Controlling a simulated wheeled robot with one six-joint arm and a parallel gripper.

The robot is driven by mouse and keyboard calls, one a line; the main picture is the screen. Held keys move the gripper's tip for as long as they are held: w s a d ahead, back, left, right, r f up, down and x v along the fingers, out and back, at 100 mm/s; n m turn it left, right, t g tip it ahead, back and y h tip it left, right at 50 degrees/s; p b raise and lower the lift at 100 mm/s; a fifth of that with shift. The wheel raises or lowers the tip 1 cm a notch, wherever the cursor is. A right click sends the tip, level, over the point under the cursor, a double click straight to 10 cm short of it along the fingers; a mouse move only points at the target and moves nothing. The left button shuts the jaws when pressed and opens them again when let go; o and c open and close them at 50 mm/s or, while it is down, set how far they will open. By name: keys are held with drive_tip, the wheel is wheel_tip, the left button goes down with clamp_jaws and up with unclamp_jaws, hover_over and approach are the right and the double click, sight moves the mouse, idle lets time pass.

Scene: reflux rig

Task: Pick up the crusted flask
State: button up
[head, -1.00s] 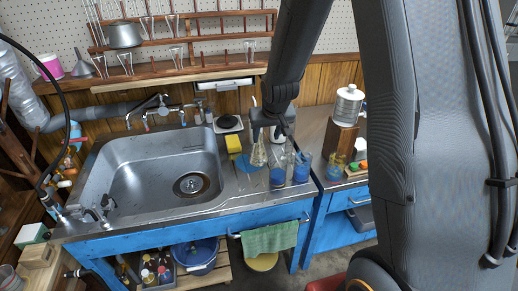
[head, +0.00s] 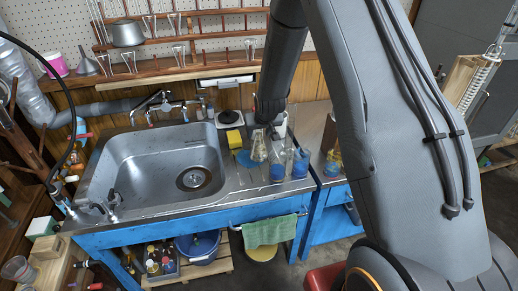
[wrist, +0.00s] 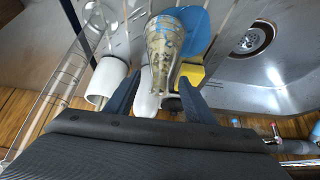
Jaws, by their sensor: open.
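The crusted flask (head: 259,148) is a clear conical glass with yellowish-brown crust, standing on the counter right of the sink. In the wrist view the crusted flask (wrist: 164,42) is upper centre, just beyond and roughly in line with the gap between my fingers. My gripper (head: 268,124) is at the flask's top in the head view, where its fingers are hard to make out. In the wrist view my gripper (wrist: 157,95) is open, with a dark finger on each side and nothing held. Whether a finger touches the flask cannot be told.
Blue-filled glass vessels (head: 300,163) stand close on the flask's right. A yellow sponge (head: 234,139) and a blue patch (head: 246,160) lie left of it. A white container (wrist: 106,80) and tall clear glassware crowd one finger. The sink basin (head: 150,165) is open at left.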

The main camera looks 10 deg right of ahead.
drive_tip(key=shift+w+f, duration=0.25)
drive_tip(key=shift+f, duration=0.1)
clamp_jaws()
